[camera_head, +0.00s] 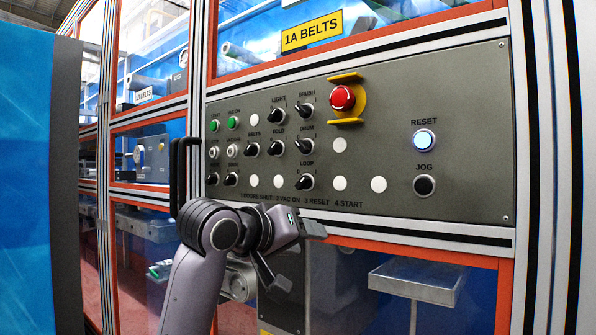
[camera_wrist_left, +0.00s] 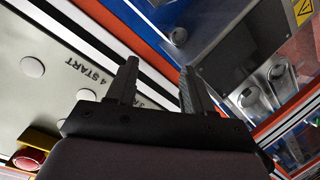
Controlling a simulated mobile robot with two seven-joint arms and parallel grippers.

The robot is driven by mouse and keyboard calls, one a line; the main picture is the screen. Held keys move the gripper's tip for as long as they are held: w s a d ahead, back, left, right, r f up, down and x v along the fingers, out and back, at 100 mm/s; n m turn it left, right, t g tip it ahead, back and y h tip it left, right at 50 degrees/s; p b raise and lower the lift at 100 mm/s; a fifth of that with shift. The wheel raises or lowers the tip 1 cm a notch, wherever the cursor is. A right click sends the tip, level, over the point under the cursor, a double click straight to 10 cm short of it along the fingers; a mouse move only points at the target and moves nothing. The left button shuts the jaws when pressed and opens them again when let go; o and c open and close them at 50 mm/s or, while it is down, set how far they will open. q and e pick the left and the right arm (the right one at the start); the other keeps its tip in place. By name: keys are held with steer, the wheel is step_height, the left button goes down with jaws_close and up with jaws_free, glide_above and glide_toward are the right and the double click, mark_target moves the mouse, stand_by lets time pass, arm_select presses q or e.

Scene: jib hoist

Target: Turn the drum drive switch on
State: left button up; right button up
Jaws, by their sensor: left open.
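The drum switch (camera_head: 303,146) is a small black rotary knob under the DRUM label on the grey control panel (camera_head: 450,100). Its pointer seems tilted to the upper left, but it is too small to be sure. My left gripper (camera_head: 296,252) is open and empty, below the switch near the panel's lower edge and apart from the knob. In the left wrist view its two dark fingers (camera_wrist_left: 158,72) are spread, with the panel's 4 START print to their left. The drum switch cannot be made out there. My right gripper is not in view.
Similar knobs surround the switch, with the LOOP knob (camera_head: 305,182) just below. A red emergency button (camera_head: 342,98) with a yellow guard sticks out at the upper right. A lit RESET button (camera_head: 424,141) and a black JOG button (camera_head: 424,186) are further right. A black handle (camera_head: 182,172) stands left.

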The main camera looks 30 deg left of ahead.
mark_target(300, 146)
arm_select(q)
steer(key=s+a+r+n+t, duration=0.1)
steer(key=s+a+r+t, duration=0.1)
steer(key=r, duration=0.6)
steer(key=s+a+r+n+t, duration=0.1)
steer(key=s+r, duration=0.2)
steer(key=r, duration=0.5)
steer(key=shift+w+d, duration=0.15)
steer(key=shift+w, duration=1.65)
steer(key=shift+w+d, duration=0.1)
steer(key=shift+w, duration=1.65)
steer(key=shift+c, duration=0.4)
jaws_close()
